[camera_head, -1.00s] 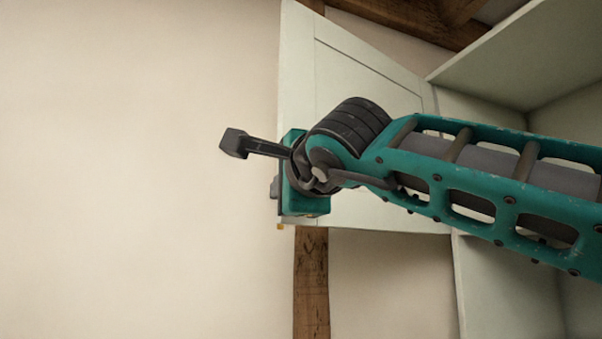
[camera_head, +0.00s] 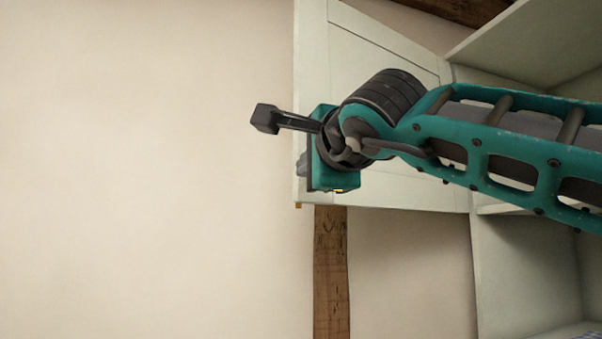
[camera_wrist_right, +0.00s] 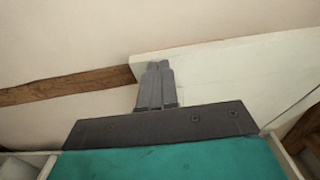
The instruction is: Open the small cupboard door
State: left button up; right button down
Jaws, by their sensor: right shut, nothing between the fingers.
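The small cupboard door (camera_head: 390,190), a pale green-white panel, stands swung wide open to the left of the cupboard (camera_head: 520,260). Its right edge meets the cupboard frame, and the inside is exposed. My right gripper (camera_head: 302,165) is in front of the door near its free left edge; its body hides part of the panel. In the right wrist view its two grey fingers (camera_wrist_right: 158,68) are together with nothing between them. They overlap the door's edge (camera_wrist_right: 220,75) there; whether they touch it I cannot tell. My left gripper is not in view.
A plain cream wall (camera_head: 140,200) fills the left side, with free room in front. A wooden post (camera_head: 331,270) runs down the wall below the door. A dark beam (camera_head: 450,10) crosses at the top. Cupboard shelves are at the right.

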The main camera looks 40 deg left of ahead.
jog(key=s+d+b, duration=0.4)
jog(key=s+d, duration=0.1)
jog(key=s, duration=0.4)
jog(key=shift+s+d, duration=0.25)
jog(key=shift+s, duration=0.05)
